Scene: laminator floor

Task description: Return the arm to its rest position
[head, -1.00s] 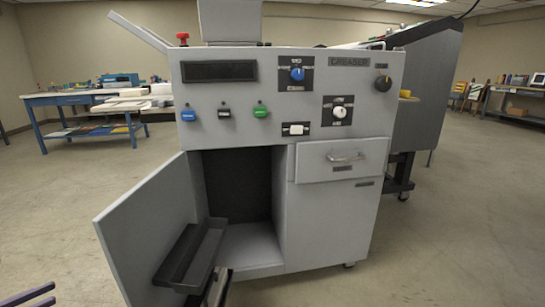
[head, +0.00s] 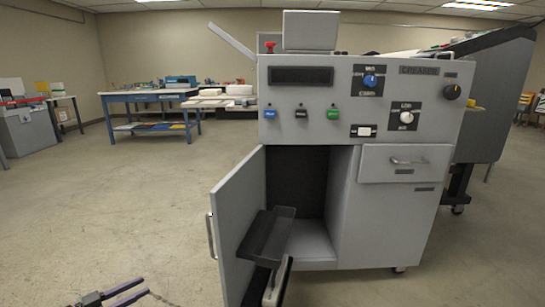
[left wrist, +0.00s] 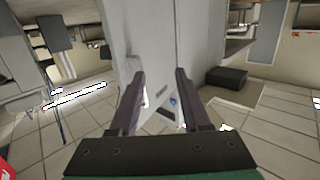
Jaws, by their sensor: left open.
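My left gripper (head: 116,296) is at the bottom left of the head view, over the floor, left of the open cabinet door and apart from it. In the left wrist view its two dark fingers (left wrist: 160,78) are spread with nothing between them. A pale grey panel lies beyond them in that view. The grey creaser machine (head: 400,225) stands upright with its cabinet door (head: 232,215) swung open to the left.
A blue workbench (head: 150,97) stands at the back. The floor (head: 110,200) left of the machine is clear.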

